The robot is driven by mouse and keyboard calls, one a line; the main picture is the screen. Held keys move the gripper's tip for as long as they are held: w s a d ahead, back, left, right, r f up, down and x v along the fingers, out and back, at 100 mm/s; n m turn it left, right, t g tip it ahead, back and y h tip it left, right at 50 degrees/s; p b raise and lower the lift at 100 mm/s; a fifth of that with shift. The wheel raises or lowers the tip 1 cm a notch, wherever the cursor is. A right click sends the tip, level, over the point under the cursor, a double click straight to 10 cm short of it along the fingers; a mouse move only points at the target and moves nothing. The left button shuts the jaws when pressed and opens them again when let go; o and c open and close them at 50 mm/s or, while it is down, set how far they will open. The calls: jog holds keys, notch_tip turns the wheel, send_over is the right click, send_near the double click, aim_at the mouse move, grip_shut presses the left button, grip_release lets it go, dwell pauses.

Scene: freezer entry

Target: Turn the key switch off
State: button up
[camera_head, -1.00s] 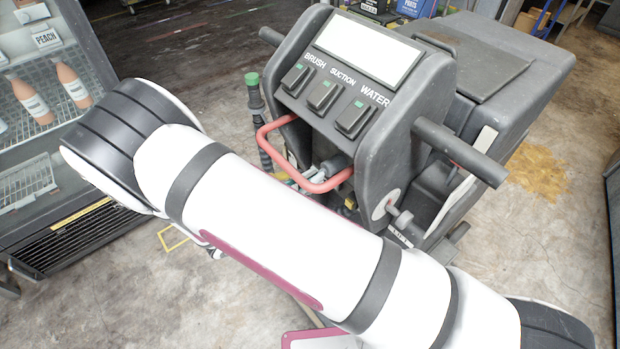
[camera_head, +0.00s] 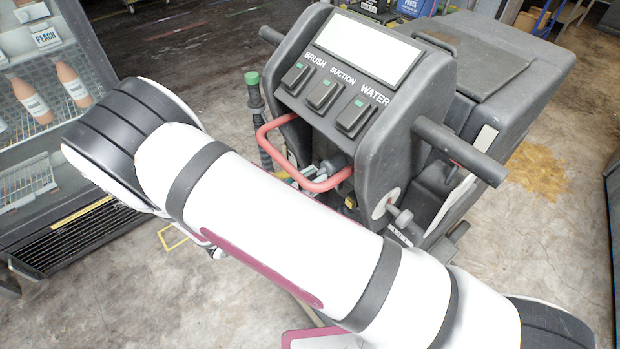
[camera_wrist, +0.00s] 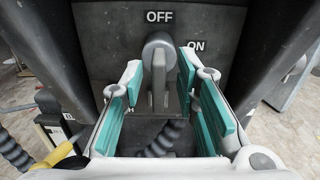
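The key switch (camera_wrist: 158,52) is a grey round knob with a flat grip hanging below it on a dark panel in the wrist view. The word OFF stands above it and ON to its upper right. My gripper (camera_wrist: 158,82) is open, with its teal-padded fingers on the left and right of the grip. I see gaps between the fingers and the grip, and cannot tell of any contact. In the head view I cannot make out the key switch or the gripper clearly; my white arm crosses in front of the machine.
The grey cleaning machine (camera_head: 395,135) has BRUSH, SUCTION and WATER switches, side handles and a red bar (camera_head: 325,186). A ribbed dark hose (camera_wrist: 163,139) hangs below the key. A bottle-filled display cabinet (camera_head: 75,215) stands at the left. Concrete floor is open at the right.

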jog(key=shift+a, duration=0.1)
jog(key=v, duration=1.2)
